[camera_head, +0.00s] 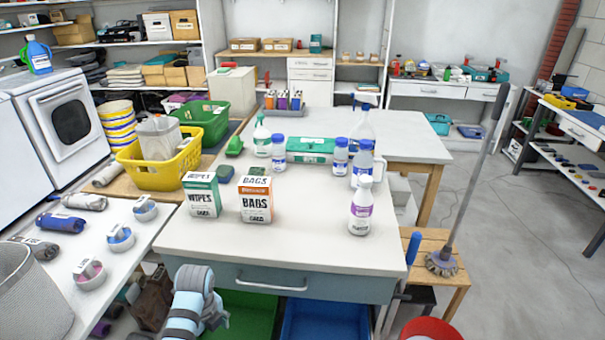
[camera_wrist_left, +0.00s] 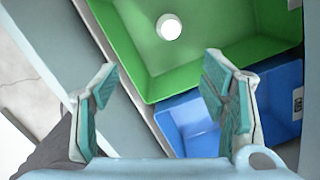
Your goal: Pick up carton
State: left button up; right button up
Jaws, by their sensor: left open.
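Two cartons stand upright on the white worktop. The green-and-white WIPES carton (camera_head: 202,196) is on the left, and the orange-and-white BAGS carton (camera_head: 255,200) is just right of it. My left arm shows at the bottom of the head view, below the worktop's front edge and in front of the drawer. My left gripper (camera_wrist_left: 160,68) is open and empty in the left wrist view, its fingers wide apart above a green bin (camera_wrist_left: 135,65) and a blue bin (camera_wrist_left: 180,130). No carton shows in that view. My right gripper is not in view.
A white bottle with a purple label (camera_head: 361,208) stands right of the cartons. Several bottles and a green case (camera_head: 310,147) stand behind. A yellow basket (camera_head: 150,173) is at back left. The worktop's front (camera_head: 275,245) is clear. A drawer handle (camera_head: 271,284) juts out below.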

aim_at(202, 190)
jog(key=k, duration=0.9)
jog(key=u, duration=0.05)
